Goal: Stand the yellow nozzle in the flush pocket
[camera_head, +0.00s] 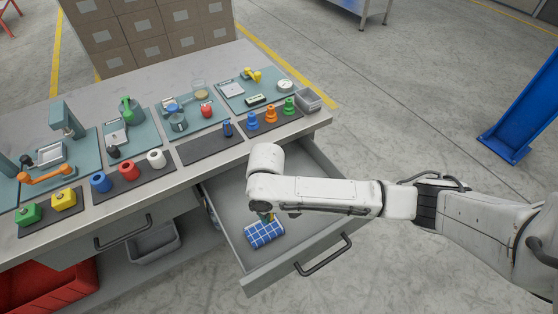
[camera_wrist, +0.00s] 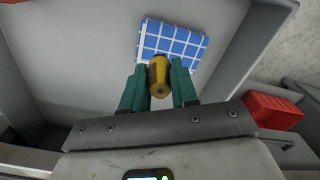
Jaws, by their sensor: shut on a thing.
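The yellow nozzle (camera_wrist: 159,78) is between the two green fingers of my gripper (camera_wrist: 159,88) in the wrist view. My gripper is shut on it, over the open drawer (camera_head: 223,208). In the head view my arm hides most of the gripper (camera_head: 266,215) and nozzle. A blue checked cloth (camera_wrist: 172,45) lies in the drawer just beyond the nozzle; it also shows in the head view (camera_head: 264,234). I cannot tell whether nozzle and cloth touch. I cannot make out the flush pocket; a dark, mostly bare mat (camera_head: 207,147) lies on the bench behind the drawer.
The bench top (camera_head: 180,182) holds several coloured parts on dark mats and teal trays. A dark blue part (camera_head: 227,128) stands by the bare mat. The drawer walls surround my gripper. The drawer handle (camera_head: 323,256) sticks out in front. A red bin (camera_head: 52,287) stands below left.

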